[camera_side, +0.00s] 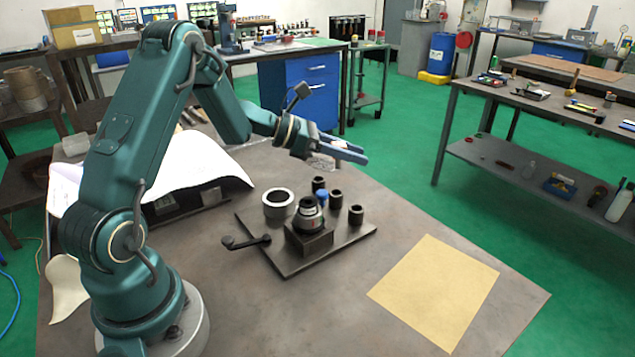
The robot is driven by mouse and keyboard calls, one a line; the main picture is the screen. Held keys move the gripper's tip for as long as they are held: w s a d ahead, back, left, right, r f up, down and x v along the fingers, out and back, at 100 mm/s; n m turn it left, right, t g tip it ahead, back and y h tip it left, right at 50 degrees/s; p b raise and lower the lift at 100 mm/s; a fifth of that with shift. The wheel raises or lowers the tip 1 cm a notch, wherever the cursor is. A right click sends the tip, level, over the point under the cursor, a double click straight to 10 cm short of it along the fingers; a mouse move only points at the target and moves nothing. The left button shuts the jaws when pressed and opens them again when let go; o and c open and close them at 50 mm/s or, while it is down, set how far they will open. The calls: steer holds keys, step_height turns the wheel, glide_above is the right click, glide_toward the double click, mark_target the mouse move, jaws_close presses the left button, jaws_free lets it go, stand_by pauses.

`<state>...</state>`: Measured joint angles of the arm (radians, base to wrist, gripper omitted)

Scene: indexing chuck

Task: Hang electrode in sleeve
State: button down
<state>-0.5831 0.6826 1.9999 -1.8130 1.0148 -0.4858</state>
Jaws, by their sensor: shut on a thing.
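My gripper (352,153) is above the far side of a dark base plate (345,240), its fingers pointing right. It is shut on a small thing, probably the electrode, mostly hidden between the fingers. The chuck (308,222) stands on a square block on the plate, with dark and silver rings at its top. Several dark open-topped sleeves (355,214) stand upright behind and right of it. A small blue piece (322,196) shows among them; I cannot tell what it sits in. The gripper is apart from the chuck and sleeves.
A wide grey ring (278,203) stands left of the sleeves. A crank handle (246,241) sticks out at the plate's left. A tan sheet (435,290) lies flat at the right. White paper (200,165) lies behind. The table front is clear.

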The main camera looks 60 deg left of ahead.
glide_above(347, 205)
steer(key=shift+w+f, duration=0.1)
steer(key=shift+f, duration=2.55)
steer(key=shift+f, duration=1.75)
steer(key=shift+c, duration=2.4)
jaws_free()
steer(key=shift+v, duration=2.6)
